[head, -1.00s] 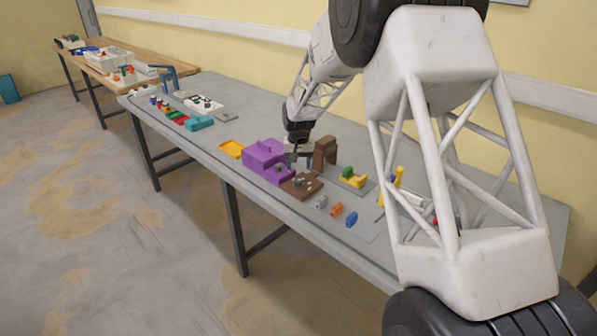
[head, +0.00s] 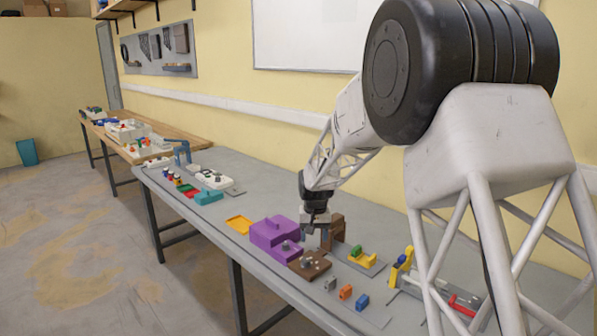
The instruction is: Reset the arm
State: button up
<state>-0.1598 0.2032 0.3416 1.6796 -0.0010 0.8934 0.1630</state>
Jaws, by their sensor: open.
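My gripper (head: 315,236) is in the head view, above the grey table (head: 222,222). It points down beside a brown block with an upright part (head: 337,226) and over the rear of a flat brown socket box (head: 311,265). Its jaws are open, and I see nothing between them. A purple stepped box (head: 270,232) stands just left of the gripper. My arm reaches in from the right and hides part of the table.
A grey piece (head: 330,284), an orange piece (head: 346,292) and a blue piece (head: 362,301) lie near the front edge. A yellow holder (head: 362,260) stands behind them. A yellow tray (head: 239,225) and a teal box (head: 208,197) lie left. A wooden table (head: 180,145) stands beyond.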

jog(key=s+d+r, duration=0.3)
jog(key=s+r, duration=0.2)
jog(key=s, duration=0.3)
jog(key=s+d+r+t, duration=0.1)
jog(key=s+d+r, duration=0.3)
jog(key=s, duration=0.5)
jog(key=s+d+r, duration=0.2)
jog(key=s+r, duration=0.4)
jog(key=s, duration=0.2)
jog(key=s+d, duration=0.2)
jog(key=s, duration=1.1)
jog(key=s+d+f+t, duration=0.1)
jog(key=s+d, duration=0.1)
jog(key=s, duration=1.1)
jog(key=shift+d, duration=0.15)
